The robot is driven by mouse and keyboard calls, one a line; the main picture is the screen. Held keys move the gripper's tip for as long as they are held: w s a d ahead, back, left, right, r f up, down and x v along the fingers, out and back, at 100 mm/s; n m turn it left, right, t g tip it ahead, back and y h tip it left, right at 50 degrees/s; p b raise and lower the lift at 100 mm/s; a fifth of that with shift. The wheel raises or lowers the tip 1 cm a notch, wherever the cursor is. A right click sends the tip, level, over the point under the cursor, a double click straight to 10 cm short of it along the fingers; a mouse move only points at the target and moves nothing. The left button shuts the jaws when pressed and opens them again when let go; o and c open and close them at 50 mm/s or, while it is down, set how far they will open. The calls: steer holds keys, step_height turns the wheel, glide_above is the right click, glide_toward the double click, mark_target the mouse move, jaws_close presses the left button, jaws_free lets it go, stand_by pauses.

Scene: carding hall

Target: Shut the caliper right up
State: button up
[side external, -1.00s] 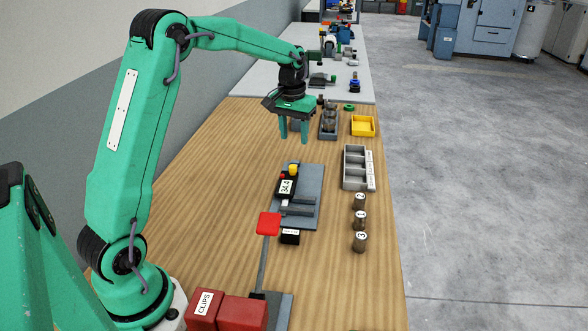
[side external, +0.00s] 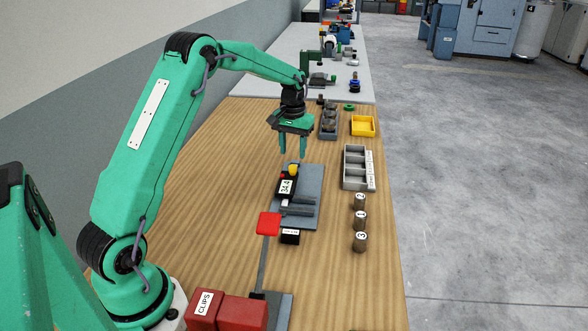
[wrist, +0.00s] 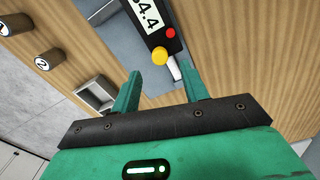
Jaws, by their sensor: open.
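The caliper (side external: 286,187) lies on a blue-grey plate (side external: 311,181) on the wooden bench, with a display that reads 34.4. It has a yellow knob at its far end and a red button beside it. Its grey jaws (side external: 299,207) stick out to the right at the near end, with a gap between them. My gripper (side external: 292,155) hangs just above the far end of the caliper, fingers pointing down. In the wrist view my gripper (wrist: 163,90) is open and empty, with the caliper (wrist: 155,25) showing beyond its fingers. The caliper's jaws are mostly out of the wrist view.
A grey compartment tray (side external: 355,168) and several numbered cylinders (side external: 360,220) stand to the right. A yellow tray (side external: 363,126) is farther back. Red clip boxes (side external: 228,308) sit in front. The left bench is clear.

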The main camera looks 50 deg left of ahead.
mark_target(293, 166)
steer(key=shift+f, duration=2.85)
jaws_close()
